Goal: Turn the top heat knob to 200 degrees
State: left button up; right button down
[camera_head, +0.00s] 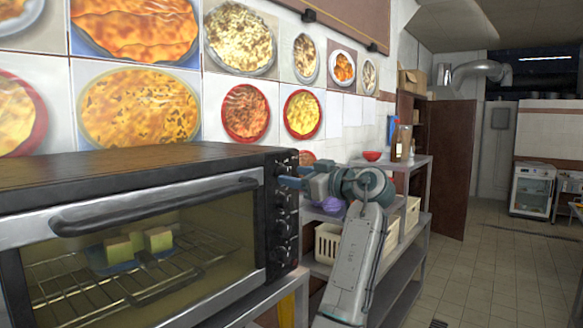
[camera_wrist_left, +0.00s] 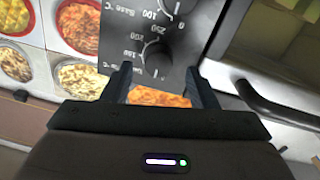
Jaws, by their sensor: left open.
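The top heat knob (camera_head: 281,168) is a dark round knob at the top of the oven's black control panel, partly hidden by my gripper in the head view. In the left wrist view the knob (camera_wrist_left: 158,64) shows with temperature numbers around it, and the panel looks upside down. My left gripper (camera_head: 287,176) is open at the panel's upper end. In the wrist view its fingertips (camera_wrist_left: 158,72) lie on either side of the knob. I cannot tell whether they touch it. The exact knob setting is not readable. My right gripper is not in view.
The black oven (camera_head: 130,165) has a closed glass door with a long handle (camera_head: 150,205). Yellowish blocks (camera_head: 140,243) sit inside on a blue plate. Lower knobs (camera_head: 283,228) line the panel. A shelf with cream baskets (camera_head: 327,243) stands to the right. The tiled floor beyond is open.

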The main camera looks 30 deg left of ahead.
pick_arm(q)
jog(key=shift+w+a+p, duration=0.25)
jog(key=shift+a+p, duration=0.05)
jog(key=shift+a, duration=0.75)
jog(key=c, duration=1)
